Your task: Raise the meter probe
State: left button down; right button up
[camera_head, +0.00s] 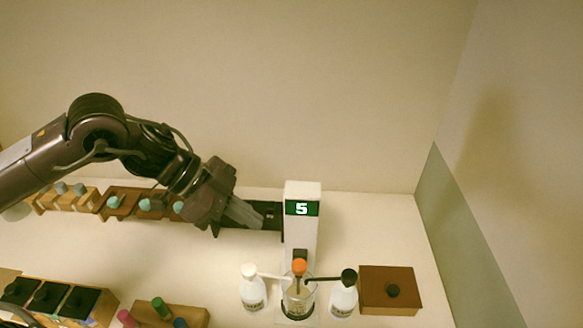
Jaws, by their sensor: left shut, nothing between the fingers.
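The meter is a white upright column (302,230) right of the middle, with a green-lit display (302,208) reading 5. The probe, with an orange top (299,267), stands low in front of the column. Its lower part is over or in a clear glass vessel (297,303); I cannot tell how deep it reaches. My left gripper (258,215) is shut and empty, just left of the column near display height, pointing right. A small gap seems to separate its tips from the column. My right gripper is not in view.
A white-capped bottle (252,292) and a black-capped bottle (344,298) flank the vessel. A brown box (391,292) is at right. Wooden racks with teal-capped bottles (115,203) line the back left. Black-topped boxes (48,297) are front left. The middle-left table (130,260) is clear.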

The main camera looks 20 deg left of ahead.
aim_at(300, 256)
jog(key=k+l, duration=0.2)
jog(key=k, duration=0.3)
jog(key=k+l, duration=0.2)
jog(key=k, duration=0.25)
jog(key=k+l, duration=0.2)
jog(key=k, duration=0.3)
